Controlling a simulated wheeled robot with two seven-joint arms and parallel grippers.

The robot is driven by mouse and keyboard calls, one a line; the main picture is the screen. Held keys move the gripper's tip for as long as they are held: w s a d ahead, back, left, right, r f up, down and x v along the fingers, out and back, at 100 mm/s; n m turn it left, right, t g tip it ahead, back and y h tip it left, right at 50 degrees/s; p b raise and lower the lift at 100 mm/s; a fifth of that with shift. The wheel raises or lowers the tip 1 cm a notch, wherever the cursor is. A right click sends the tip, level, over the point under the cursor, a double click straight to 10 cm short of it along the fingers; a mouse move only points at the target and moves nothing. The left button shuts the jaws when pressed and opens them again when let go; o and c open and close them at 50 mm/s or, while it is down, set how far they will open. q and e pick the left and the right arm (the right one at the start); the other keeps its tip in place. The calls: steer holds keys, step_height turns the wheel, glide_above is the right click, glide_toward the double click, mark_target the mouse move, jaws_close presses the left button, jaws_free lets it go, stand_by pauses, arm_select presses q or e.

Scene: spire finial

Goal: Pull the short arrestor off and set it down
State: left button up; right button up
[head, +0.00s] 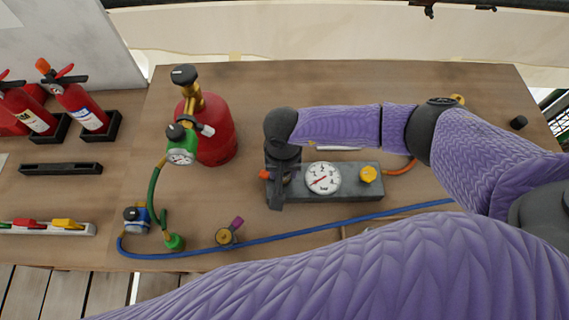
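My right gripper (275,192) points down at the left end of a grey test block (345,190) on the bench. Its fingers are seen almost edge-on, so I cannot tell whether they are open or shut. A small orange-red piece (264,174) shows beside the fingers, mostly hidden by them. The block carries a round white gauge (323,178) and a yellow knob (368,174). I cannot tell which fitting is the short arrestor; the gripper hides the block's left end. My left gripper is not in view.
A red cylinder (218,140) with a green-cased regulator gauge (180,157) stands left of the block. A blue hose (330,223) crosses in front, near a brass fitting with a purple lever (225,236). Small extinguishers (80,105) and a rack (45,228) are at left. The back right of the bench is mostly clear.

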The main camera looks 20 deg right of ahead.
jaws_close()
steer(key=shift+r, duration=0.15)
steer(key=shift+r+p, duration=0.65)
steer(key=shift+r, duration=0.05)
steer(key=shift+r+p, duration=0.35)
steer(key=shift+r, duration=0.15)
steer(key=shift+r+p, duration=0.65)
steer(key=shift+r, duration=0.2)
steer(key=shift+r+p, duration=0.45)
steer(key=shift+r, duration=0.4)
